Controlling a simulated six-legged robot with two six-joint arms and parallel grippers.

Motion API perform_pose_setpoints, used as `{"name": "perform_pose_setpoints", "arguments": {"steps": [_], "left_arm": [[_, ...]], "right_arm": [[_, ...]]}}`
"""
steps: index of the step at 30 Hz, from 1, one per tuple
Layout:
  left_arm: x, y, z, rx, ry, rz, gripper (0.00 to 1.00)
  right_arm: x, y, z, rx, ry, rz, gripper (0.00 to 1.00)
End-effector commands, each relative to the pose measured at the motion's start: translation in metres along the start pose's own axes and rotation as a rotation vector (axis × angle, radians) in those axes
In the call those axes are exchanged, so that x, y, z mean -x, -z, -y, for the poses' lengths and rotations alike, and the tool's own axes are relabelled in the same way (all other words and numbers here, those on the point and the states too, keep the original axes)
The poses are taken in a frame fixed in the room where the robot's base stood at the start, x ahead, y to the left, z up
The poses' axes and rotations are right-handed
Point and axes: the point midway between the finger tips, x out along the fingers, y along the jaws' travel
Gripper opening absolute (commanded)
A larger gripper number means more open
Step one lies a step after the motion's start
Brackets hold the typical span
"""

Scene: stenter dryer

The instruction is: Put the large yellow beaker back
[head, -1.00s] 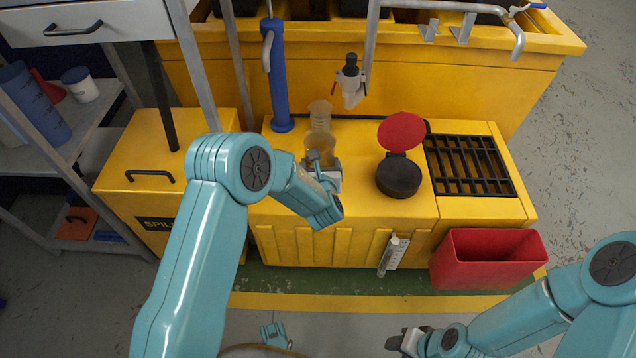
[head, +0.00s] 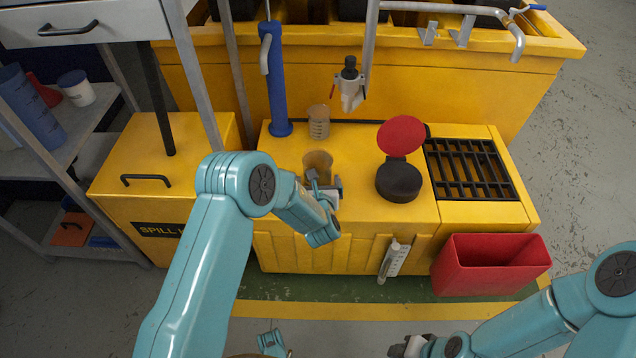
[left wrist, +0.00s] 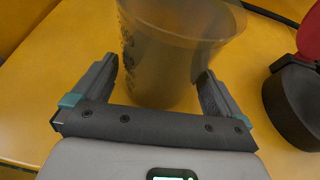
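The large yellow beaker (head: 318,163), translucent amber with an open top, is at the front middle of the yellow bench, left of the black pot. It also fills the upper middle of the left wrist view (left wrist: 170,55).
A smaller clear beaker (head: 319,124) stands behind. A black round pot (head: 398,181) with a raised red lid (head: 401,135) stands to the right, beside a black grate (head: 470,168). A blue cylinder (head: 275,85) stands at back left. A red bin (head: 490,266) is at front right.

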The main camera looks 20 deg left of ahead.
Motion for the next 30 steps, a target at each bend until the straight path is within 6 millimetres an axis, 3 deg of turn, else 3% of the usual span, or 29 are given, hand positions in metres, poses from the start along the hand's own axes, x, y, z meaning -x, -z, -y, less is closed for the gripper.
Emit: {"name": "perform_pose_setpoints", "arguments": {"steps": [7, 21, 30], "left_arm": [[0.009, -0.004, 0.001, -0.001, 0.001, 0.000, 1.00], [0.107, -0.004, 0.001, -0.002, 0.002, -0.001, 1.00], [0.121, -0.003, 0.000, 0.000, 0.000, 0.000, 1.00]], "right_arm": [[0.006, -0.001, 0.003, 0.004, 0.000, 0.004, 0.43], [0.025, -0.007, 0.014, 0.019, 0.002, 0.019, 0.43], [0.026, -0.008, 0.015, 0.021, 0.002, 0.021, 0.43]]}}
